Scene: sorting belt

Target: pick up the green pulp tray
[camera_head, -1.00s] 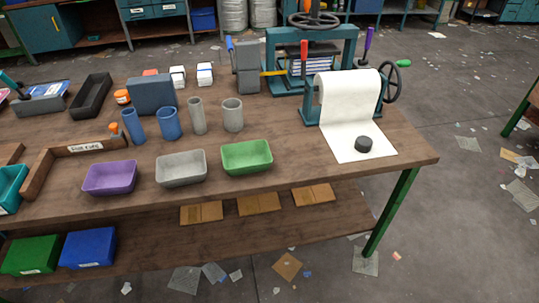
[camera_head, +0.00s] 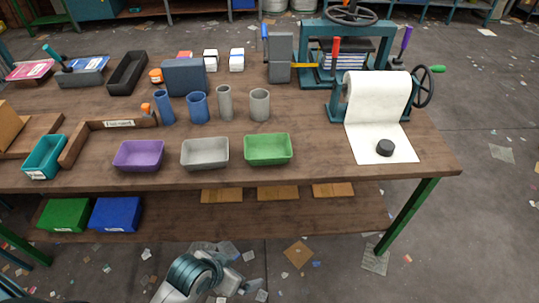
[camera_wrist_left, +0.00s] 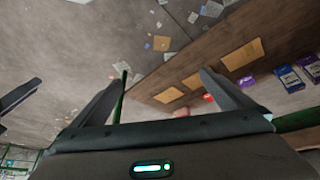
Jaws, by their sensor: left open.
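The green pulp tray (camera_head: 268,150) stands upright and empty near the front edge of the bench, right of a grey tray (camera_head: 205,153) and a purple tray (camera_head: 139,155). My left arm shows at the bottom of the head view, low in front of the bench and well apart from the green tray. In the left wrist view, my left gripper (camera_wrist_left: 163,76) has its two fingers spread with nothing between them. The green tray cannot be made out in that view. My right gripper cannot be made out in the head view.
The wooden bench (camera_head: 300,176) has a lower shelf with brown pieces, a green bin (camera_head: 64,214) and a blue bin (camera_head: 115,214). Blue and grey cylinders stand behind the trays. A paper roll (camera_head: 375,98) and a press are at the right. Scraps litter the floor.

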